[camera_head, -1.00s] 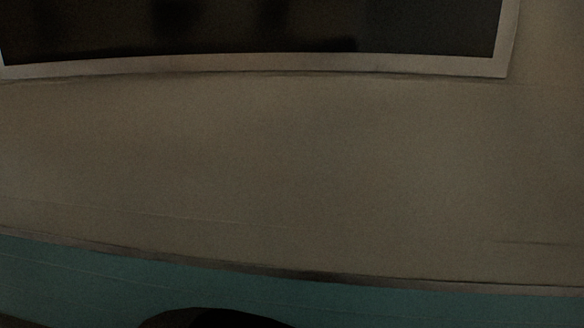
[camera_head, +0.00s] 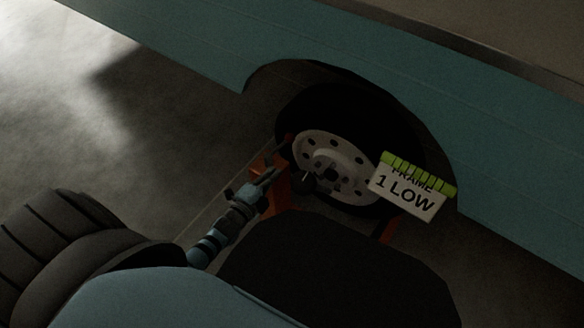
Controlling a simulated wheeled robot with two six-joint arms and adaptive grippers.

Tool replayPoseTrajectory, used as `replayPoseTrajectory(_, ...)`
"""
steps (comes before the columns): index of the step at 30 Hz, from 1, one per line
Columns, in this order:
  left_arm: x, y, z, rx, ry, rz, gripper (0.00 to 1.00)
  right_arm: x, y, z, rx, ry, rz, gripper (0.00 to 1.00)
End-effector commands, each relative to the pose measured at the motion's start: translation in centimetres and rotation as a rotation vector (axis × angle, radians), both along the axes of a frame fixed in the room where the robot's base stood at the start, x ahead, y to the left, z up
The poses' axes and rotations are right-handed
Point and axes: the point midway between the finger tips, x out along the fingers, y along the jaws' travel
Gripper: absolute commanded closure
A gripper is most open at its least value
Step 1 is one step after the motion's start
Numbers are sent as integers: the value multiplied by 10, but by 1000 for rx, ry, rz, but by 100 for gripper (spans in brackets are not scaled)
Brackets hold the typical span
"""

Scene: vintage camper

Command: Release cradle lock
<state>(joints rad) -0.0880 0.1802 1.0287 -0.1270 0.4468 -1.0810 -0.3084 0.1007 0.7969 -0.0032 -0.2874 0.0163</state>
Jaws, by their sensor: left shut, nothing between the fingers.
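An orange-red wheel cradle (camera_head: 282,187) stands around the lower part of the camper's wheel (camera_head: 327,165), partly hidden behind dark shapes in front. A small dark round knob (camera_head: 308,183) shows at the wheel's lower left, in front of the pale hub; I cannot tell whether it is the lock. My left gripper (camera_head: 268,174) reaches in from the lower left, shut and empty, close to the cradle's left upright. I cannot tell whether it touches it. My right gripper is not in view.
The teal camper side (camera_head: 500,130) spans the upper right above the wheel arch. Grey floor (camera_head: 150,130) is open on the left, brightly lit at the far left.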

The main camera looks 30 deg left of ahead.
Motion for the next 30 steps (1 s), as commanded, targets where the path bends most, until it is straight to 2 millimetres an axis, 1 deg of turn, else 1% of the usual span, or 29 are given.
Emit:
replayPoseTrajectory(1, 7, -1, 1, 37, -41, -16, 100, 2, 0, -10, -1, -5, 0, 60)
replayPoseTrajectory(3, 14, -2, 10, 65, -68, -28, 100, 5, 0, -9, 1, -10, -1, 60)
replayPoseTrajectory(5, 19, -2, 12, 68, -71, -28, 100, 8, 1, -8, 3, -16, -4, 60)
replayPoseTrajectory(8, 34, -3, 10, 65, -70, -28, 100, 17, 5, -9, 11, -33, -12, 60)
replayPoseTrajectory(15, 80, -5, 1, 63, -65, -26, 100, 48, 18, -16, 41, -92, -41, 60)
replayPoseTrajectory(18, 95, -6, 0, 64, -64, -26, 100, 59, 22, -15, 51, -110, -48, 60)
replayPoseTrajectory(21, 104, -7, -1, 63, -63, -26, 100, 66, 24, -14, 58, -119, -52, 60)
replayPoseTrajectory(24, 108, -7, 0, 63, -62, -26, 100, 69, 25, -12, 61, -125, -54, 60)
replayPoseTrajectory(30, 109, -7, 1, 62, -62, -26, 100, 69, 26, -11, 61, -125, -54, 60)
